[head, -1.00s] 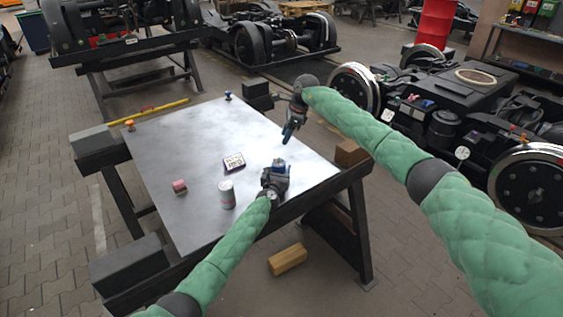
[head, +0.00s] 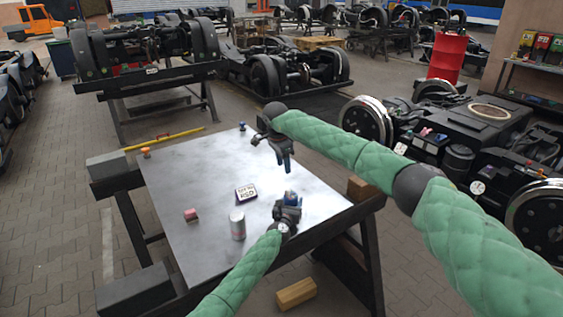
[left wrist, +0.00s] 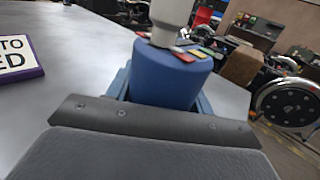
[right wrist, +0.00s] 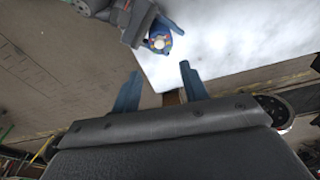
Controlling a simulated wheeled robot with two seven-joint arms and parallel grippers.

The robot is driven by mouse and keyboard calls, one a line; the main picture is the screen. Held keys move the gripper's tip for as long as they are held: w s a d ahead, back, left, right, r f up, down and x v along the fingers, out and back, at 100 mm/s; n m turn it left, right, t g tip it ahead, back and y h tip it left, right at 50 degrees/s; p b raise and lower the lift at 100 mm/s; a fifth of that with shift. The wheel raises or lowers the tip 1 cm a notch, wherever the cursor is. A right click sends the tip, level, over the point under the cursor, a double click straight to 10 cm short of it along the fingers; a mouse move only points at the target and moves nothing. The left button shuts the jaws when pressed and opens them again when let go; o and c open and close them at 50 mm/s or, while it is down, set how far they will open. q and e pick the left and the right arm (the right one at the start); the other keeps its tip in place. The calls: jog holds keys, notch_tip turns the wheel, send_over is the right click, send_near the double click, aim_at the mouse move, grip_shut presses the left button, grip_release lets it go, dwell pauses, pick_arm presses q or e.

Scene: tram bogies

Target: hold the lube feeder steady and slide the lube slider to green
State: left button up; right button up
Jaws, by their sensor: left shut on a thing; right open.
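The lube feeder is a blue cylinder (left wrist: 165,78) with a grey-white neck and small coloured marks on top; it fills the middle of the left wrist view. In the head view it is a small blue shape (head: 291,197) on the metal table. My left gripper (head: 289,206) is shut on it from the near side. In the right wrist view its round top (right wrist: 158,42) shows coloured marks around a pale centre. Which mark the slider stands at is too small to tell. My right gripper (head: 284,168) is open and empty, above the table behind the feeder.
On the metal table (head: 185,180) stand a grey can (head: 237,225), a pink block (head: 190,215) and a sign with lettering (head: 245,193). Two small knobs stand at the far corners. A wooden block (head: 296,293) lies below the table.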

aim_at(288, 189)
jog(key=f, duration=0.4)
jog(key=d+f, duration=0.1)
jog(key=f, duration=0.3)
jog(key=w+f, duration=0.1)
jog(key=f, duration=0.2)
jog(key=shift+d+f, duration=0.2)
jog(key=shift+f, duration=0.2)
jog(key=shift+c, duration=0.4)
grip_shut()
